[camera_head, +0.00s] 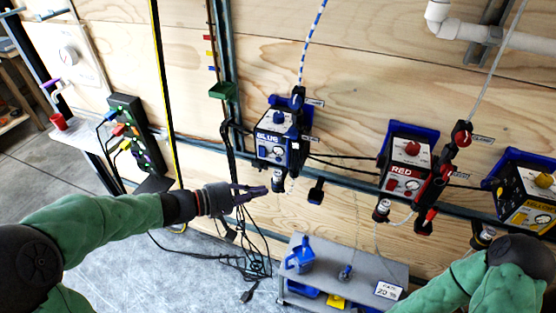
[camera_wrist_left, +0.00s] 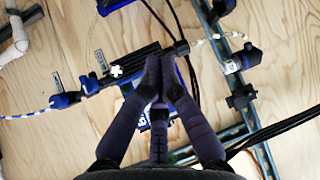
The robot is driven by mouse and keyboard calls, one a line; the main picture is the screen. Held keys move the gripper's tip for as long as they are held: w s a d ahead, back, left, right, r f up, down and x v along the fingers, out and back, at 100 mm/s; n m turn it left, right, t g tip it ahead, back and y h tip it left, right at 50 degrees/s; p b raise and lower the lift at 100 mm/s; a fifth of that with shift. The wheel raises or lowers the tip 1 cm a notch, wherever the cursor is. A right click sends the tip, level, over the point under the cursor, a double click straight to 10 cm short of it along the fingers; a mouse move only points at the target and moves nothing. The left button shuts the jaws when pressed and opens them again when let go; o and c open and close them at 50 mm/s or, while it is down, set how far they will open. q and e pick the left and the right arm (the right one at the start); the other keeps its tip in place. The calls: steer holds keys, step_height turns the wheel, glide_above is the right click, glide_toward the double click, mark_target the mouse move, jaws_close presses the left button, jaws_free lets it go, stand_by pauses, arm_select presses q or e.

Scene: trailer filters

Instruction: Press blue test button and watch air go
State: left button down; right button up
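The blue unit (camera_head: 272,140), labelled BLUE, is mounted on the plywood wall, with a round blue button (camera_head: 278,117) on its upper face. My left gripper (camera_head: 262,190) is below and slightly left of this unit, apart from it in the head view, its fingers pointing right. In the left wrist view, the fingertips (camera_wrist_left: 159,66) meet with nothing seen between them. Blue parts of a unit (camera_wrist_left: 186,76) show behind the fingers, which hide most of it; the button cannot be made out there. My right arm enters at lower right; its gripper is not visible.
The red unit (camera_head: 404,160) and yellow unit (camera_head: 528,195) hang to the right. A grey cart (camera_head: 325,268) with a blue jug (camera_head: 300,256) stands below. Black cables (camera_head: 250,250) dangle beside my left gripper. A black panel with coloured fittings (camera_head: 135,135) is at left.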

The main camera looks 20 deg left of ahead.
arm_select(q)
steer(key=shift+w, duration=0.15)
steer(key=p, duration=0.1)
glide_toward(287, 163)
steer(key=w+d+f, duration=0.1)
steer(key=d+f, duration=0.1)
steer(key=d, duration=0.1)
steer(key=shift+w+d, duration=0.1)
steer(key=shift+w, duration=0.9)
steer(key=shift+w, duration=0.1)
stand_by(0.6)
steer(key=shift+w+b, duration=0.3)
steer(key=shift+b, duration=0.1)
steer(key=shift+w, duration=0.35)
stand_by(0.6)
steer(key=shift+s, duration=0.1)
steer(key=shift+s+b, duration=0.55)
steer(key=shift+s, duration=0.1)
